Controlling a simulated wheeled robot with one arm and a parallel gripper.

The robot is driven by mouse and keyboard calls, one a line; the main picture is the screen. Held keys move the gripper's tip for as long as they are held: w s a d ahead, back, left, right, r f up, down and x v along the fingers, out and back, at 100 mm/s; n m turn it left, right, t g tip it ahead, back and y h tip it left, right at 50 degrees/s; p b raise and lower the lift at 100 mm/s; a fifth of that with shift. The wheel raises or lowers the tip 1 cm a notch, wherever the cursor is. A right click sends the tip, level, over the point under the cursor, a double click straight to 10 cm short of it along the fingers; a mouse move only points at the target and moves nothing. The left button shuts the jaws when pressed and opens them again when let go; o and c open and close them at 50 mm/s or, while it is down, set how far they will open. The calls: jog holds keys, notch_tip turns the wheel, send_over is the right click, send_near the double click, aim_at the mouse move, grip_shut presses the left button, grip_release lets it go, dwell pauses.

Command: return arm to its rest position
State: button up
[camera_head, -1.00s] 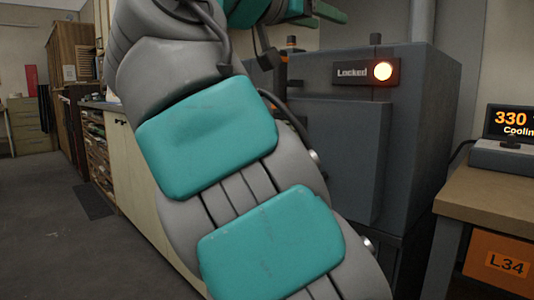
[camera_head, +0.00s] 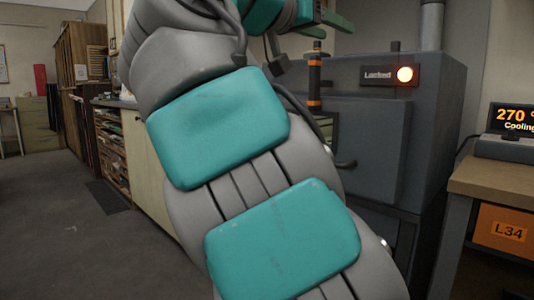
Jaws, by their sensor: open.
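My arm, grey with teal pads, fills the middle of the view and rises to the upper left, where it bends to the right. My gripper (camera_head: 338,25) is at the top edge, with its green fingers apart and pointing right; part of it is cut off by the frame. I see nothing between the fingers. It is in front of and above the dark grey kiln (camera_head: 430,120), clear of it as far as I can tell.
The kiln's sign (camera_head: 377,75) reads "Locked" beside a lit lamp (camera_head: 404,74). A black upright handle with orange bands (camera_head: 314,80) stands by its left side. A display (camera_head: 512,118) reads 270, Cooling, on a bench (camera_head: 490,178). Open floor (camera_head: 60,215) lies left.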

jog(key=w+d+f+n+g+y, duration=0.1)
jog(key=d+f+n+g, duration=0.15)
jog(key=d+f, duration=0.55)
jog(key=s+d+f+n+g+y, duration=0.1)
jog(key=s+d+f+g+y, duration=0.15)
jog(key=f, duration=0.55)
jog(key=s+d+f+n+g+y, duration=0.1)
jog(key=s+d+f, duration=0.15)
jog(key=f, duration=0.65)
jog(key=s+d+f+n+g+y, duration=0.1)
jog(key=s+f+g, duration=0.15)
jog(key=f, duration=0.55)
jog(key=s+a+f+n+g+y, duration=0.1)
jog(key=s+a+f, duration=0.4)
jog(key=s+f, duration=0.8)
jog(key=s+a+f+n+g+y, duration=0.2)
jog(key=s+a+f+g+y, duration=0.2)
jog(key=s+f, duration=0.9)
jog(key=shift+s+a+f+y+p, duration=0.15)
jog(key=shift+a+f+y+p, duration=0.2)
jog(key=shift+f+y, duration=0.5)
